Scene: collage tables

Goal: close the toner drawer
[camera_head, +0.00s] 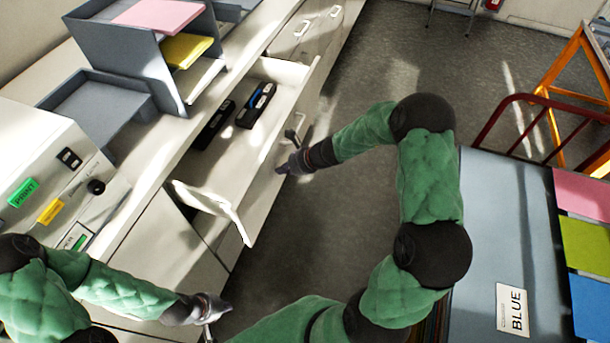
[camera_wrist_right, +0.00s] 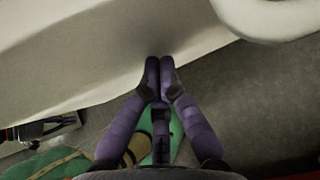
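The toner drawer (camera_head: 278,152) stands pulled out from the long white cabinet in the head view. Two dark toner cartridges lie inside, one with a blue mark (camera_head: 256,104) and a plainer one (camera_head: 214,124). My right gripper (camera_head: 281,169) is at the outer face of the drawer front, below a dark handle. In the right wrist view its fingers (camera_wrist_right: 160,66) are together with nothing between them, their tips at the pale front panel (camera_wrist_right: 110,50); contact is unclear. My left gripper (camera_head: 222,310) is low, near the cabinet's front, away from the drawer; its finger opening is unclear.
A white panel (camera_head: 212,200) juts out at the drawer's near end. A grey paper tray stack (camera_head: 120,50) and a printer-like machine (camera_head: 60,170) stand on the counter. A blue-grey table (camera_head: 495,210) with coloured sheets is at right. Grey floor (camera_head: 440,65) lies between.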

